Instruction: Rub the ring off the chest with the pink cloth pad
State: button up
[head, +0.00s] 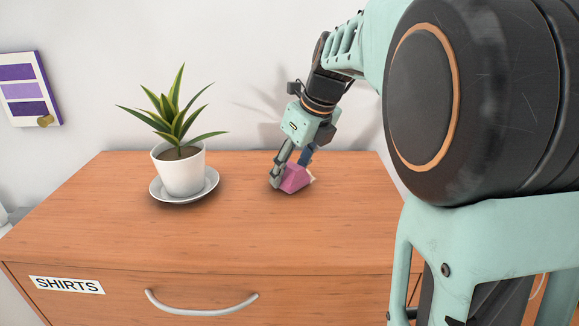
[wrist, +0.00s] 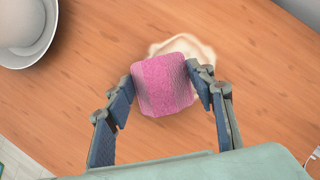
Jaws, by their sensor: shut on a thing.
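My gripper (head: 291,176) is shut on the pink cloth pad (head: 294,180) at the right part of the chest top (head: 240,230). In the wrist view the pink pad (wrist: 163,85) sits between my two fingers (wrist: 160,92). A pale ring mark (wrist: 185,46) lies on the wood just beyond the pad, partly hidden by it and a finger. In the head view, a small pale bit shows at the pad's right edge. I cannot tell whether the pad touches the wood.
A potted plant (head: 180,168) in a white pot stands on a saucer (head: 210,188) to the left of my gripper. The saucer also shows in the wrist view (wrist: 48,45). The front of the chest top is clear. A drawer with a handle (head: 202,308) and a SHIRTS label (head: 67,285) is below.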

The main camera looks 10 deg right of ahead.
aim_at(288, 183)
jog(key=shift+s+a+f, duration=0.1)
jog(key=shift+s+a, duration=0.1)
jog(key=shift+s, duration=0.75)
jog(key=shift+s+a, duration=0.15)
jog(key=shift+s, duration=0.75)
jog(key=shift+w+p, duration=0.15)
jog(key=shift+p, duration=0.15)
